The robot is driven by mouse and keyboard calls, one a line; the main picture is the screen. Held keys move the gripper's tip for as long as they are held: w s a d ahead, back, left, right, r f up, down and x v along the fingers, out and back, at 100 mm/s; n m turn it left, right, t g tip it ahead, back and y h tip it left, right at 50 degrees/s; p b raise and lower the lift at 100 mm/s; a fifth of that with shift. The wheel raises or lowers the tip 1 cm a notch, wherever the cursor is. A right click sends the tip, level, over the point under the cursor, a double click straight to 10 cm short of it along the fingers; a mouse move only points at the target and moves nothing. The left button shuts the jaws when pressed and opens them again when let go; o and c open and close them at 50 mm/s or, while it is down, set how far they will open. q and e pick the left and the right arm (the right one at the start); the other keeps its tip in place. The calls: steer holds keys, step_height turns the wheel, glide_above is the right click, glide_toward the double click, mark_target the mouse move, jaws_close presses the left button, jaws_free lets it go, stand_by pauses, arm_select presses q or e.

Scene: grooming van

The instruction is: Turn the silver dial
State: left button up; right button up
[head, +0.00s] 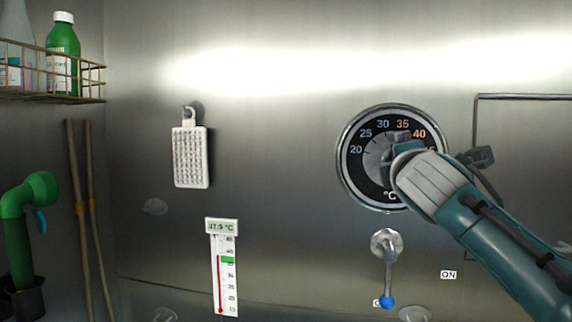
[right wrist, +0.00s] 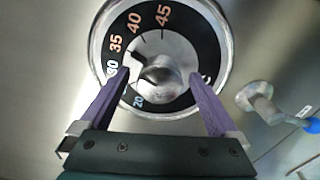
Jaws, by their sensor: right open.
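The silver dial (head: 372,160) is on the metal wall right of centre in the head view. It has a silver rim, a black ring with orange and pale blue numbers, and a °C mark. In the right wrist view its raised silver knob (right wrist: 161,76) has a dark pointer toward about 35. My right gripper (head: 401,143) is in front of the dial and hides part of its face. In the right wrist view its purple fingers (right wrist: 159,74) are open on either side of the knob, with gaps visible; contact is not evident. My left gripper is out of view.
Below the dial is a lever (head: 389,270) with a blue tip, near an ON label (head: 448,274). A thermometer (head: 224,270), apparently reading 37.9 °C, and a white brush (head: 191,157) hang left. A wire shelf with a green bottle (head: 62,58) and a green sprayer (head: 20,235) are far left.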

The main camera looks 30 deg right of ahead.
arm_select(q)
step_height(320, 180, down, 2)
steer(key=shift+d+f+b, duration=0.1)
steer(key=shift+b, duration=0.9)
arm_select(e)
steer(key=v, duration=0.9)
